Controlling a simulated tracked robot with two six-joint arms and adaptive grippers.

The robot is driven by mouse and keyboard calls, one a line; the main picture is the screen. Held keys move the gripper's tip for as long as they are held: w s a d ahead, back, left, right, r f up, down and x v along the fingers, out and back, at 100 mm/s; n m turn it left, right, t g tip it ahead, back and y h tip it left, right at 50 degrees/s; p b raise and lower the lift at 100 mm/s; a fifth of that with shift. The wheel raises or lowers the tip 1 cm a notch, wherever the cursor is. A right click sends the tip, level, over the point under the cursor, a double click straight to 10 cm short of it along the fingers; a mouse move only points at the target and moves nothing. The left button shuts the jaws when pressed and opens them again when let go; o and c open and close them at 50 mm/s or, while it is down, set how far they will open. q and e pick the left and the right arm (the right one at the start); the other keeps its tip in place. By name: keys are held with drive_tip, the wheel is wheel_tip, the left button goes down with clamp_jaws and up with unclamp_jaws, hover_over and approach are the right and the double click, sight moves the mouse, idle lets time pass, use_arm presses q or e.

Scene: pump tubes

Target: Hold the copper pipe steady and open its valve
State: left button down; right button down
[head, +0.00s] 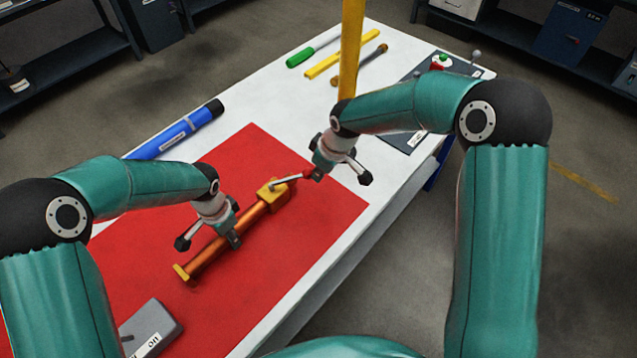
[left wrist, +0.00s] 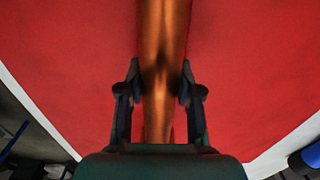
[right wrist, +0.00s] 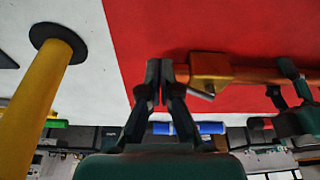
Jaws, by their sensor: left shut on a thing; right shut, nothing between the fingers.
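The copper pipe (head: 205,255) lies on the red mat (head: 330,205), with a yellow valve body (head: 272,190) at its far end. A grey lever with a red tip (head: 310,174) sticks out from the valve toward the right. My left gripper (left wrist: 160,88) is shut on the copper pipe, one finger on each side of it, near the pipe's middle. My right gripper (right wrist: 160,80) is shut and empty, its fingertips close beside the lever's red end. I cannot tell whether they touch it. The valve body also shows in the right wrist view (right wrist: 210,69).
A yellow post (head: 350,50) stands behind my right gripper. A blue tube (head: 177,131) and a green-handled tool (head: 312,49) lie on the white table (head: 240,100). The mat right of the pipe is clear.

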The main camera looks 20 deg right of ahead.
drive_tip(key=w+n, duration=0.2)
drive_tip(key=w, duration=0.1)
drive_tip(key=shift+n+g+y, duration=0.3)
drive_tip(key=shift+n, duration=0.1)
drive_tip(key=shift+s, duration=0.1)
drive_tip(key=shift+s+a, duration=0.25)
drive_tip(key=shift+a, duration=0.6)
drive_tip(key=shift+d, duration=0.15)
drive_tip(key=s+d+r, duration=0.4)
drive_tip(key=d+r, duration=0.1)
drive_tip(key=r, duration=0.5)
drive_tip(key=shift+d, duration=0.25)
drive_tip(key=shift+r, duration=0.1)
